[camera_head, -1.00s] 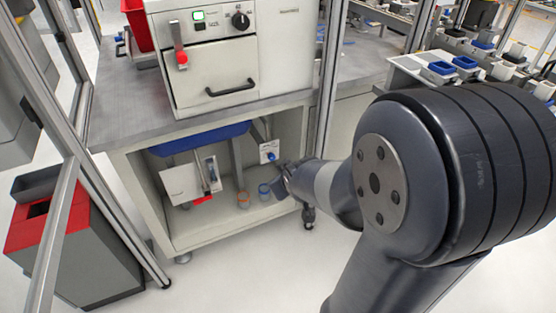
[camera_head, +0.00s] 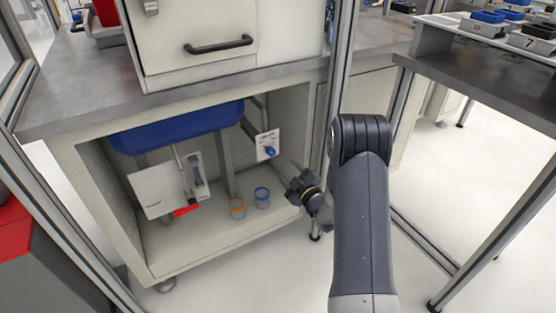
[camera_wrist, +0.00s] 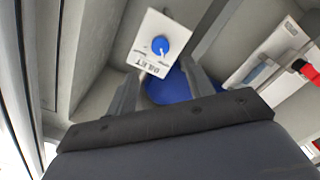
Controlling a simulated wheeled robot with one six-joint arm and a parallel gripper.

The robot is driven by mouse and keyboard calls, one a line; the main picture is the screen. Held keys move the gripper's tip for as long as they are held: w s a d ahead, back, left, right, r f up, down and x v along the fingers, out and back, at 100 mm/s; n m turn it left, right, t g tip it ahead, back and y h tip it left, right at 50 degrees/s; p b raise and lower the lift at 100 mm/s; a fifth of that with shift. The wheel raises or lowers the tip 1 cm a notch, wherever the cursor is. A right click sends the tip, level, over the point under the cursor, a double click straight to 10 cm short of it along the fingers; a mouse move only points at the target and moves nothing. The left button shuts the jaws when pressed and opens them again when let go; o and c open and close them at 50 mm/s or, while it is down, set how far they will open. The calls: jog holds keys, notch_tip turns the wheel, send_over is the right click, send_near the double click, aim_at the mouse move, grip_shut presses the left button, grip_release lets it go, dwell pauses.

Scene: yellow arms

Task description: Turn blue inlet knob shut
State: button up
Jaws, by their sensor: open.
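The blue inlet knob (camera_head: 270,151) sits on a small white labelled plate (camera_head: 267,139) inside the open cabinet under the bench. In the wrist view the round blue knob (camera_wrist: 160,46) shows on its white plate (camera_wrist: 147,66), which reads INLET upside down. My gripper (camera_head: 294,172) is just to the right of and below the knob in the head view, apart from it. In the wrist view its two fingers (camera_wrist: 157,84) are spread, with nothing between them, and the knob lies beyond the tips.
A blue basin (camera_head: 178,130) hangs under the worktop. A white panel (camera_head: 158,190) and a red lever (camera_head: 185,210) are at the cabinet's left. An orange-rimmed cup (camera_head: 237,207) and a blue-rimmed cup (camera_head: 262,196) stand on its floor. A metal frame post (camera_head: 340,75) rises close to my arm.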

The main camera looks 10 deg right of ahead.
aim_at(273, 153)
jog(key=b+x, duration=0.2)
jog(key=x, duration=0.8)
jog(key=shift+w+a, duration=0.1)
jog(key=shift+w, duration=0.3)
jog(key=c, duration=1)
